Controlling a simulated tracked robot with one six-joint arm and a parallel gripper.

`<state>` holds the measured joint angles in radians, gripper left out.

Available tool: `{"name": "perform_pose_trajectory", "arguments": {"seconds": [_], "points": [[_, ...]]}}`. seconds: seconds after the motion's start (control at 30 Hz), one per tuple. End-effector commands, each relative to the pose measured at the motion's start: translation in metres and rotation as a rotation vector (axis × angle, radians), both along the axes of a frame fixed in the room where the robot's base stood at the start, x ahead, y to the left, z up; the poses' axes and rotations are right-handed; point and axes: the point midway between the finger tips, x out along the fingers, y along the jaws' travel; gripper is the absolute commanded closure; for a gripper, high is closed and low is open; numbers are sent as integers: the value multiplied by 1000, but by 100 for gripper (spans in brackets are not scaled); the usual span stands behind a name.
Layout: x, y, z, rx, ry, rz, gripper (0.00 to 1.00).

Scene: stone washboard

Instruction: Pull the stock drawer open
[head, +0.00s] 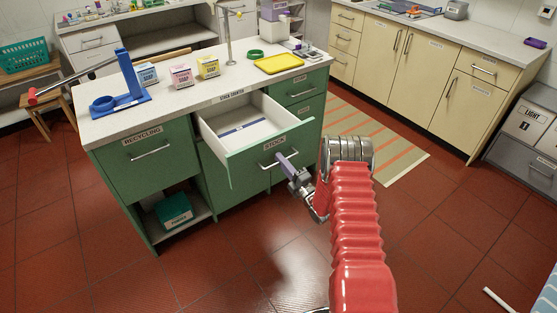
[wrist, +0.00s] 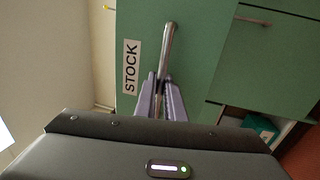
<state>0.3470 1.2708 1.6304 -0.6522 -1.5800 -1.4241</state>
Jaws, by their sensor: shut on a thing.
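The stock drawer (head: 258,152) is a green-fronted drawer with a pale inside, labelled STOCK, in the green counter. It stands pulled well out, and its inside shows from above with a blue strip on its floor. My gripper (head: 283,160) is at the drawer front with its purple fingers shut on the metal bar handle (head: 268,164). In the wrist view the fingers (wrist: 161,98) close around the lower part of the handle (wrist: 169,42), beside the STOCK label (wrist: 131,67). The exact finger contact is partly hidden.
The recycling drawer (head: 150,160) to the left is shut. Soap boxes (head: 181,76), a blue stand (head: 130,82) and a yellow tray (head: 279,63) stand on the white countertop. A green box (head: 174,211) sits on a low shelf. Red tiled floor in front of the counter is clear.

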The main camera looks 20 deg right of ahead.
Motion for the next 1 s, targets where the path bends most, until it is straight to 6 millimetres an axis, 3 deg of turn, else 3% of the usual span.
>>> {"name": "perform_pose_trajectory", "arguments": {"seconds": [0.03, 0.53, 0.57, 0.8, 1.0], "points": [[-6, 4, -9, 1, 20, 10, 100], [-10, -1, -9, 1, 21, 7, 100], [-10, -1, -9, 1, 20, 6, 90], [-9, -5, -6, 1, 14, 1, 73], [-9, -7, -4, 0, 8, -3, 72]]}}
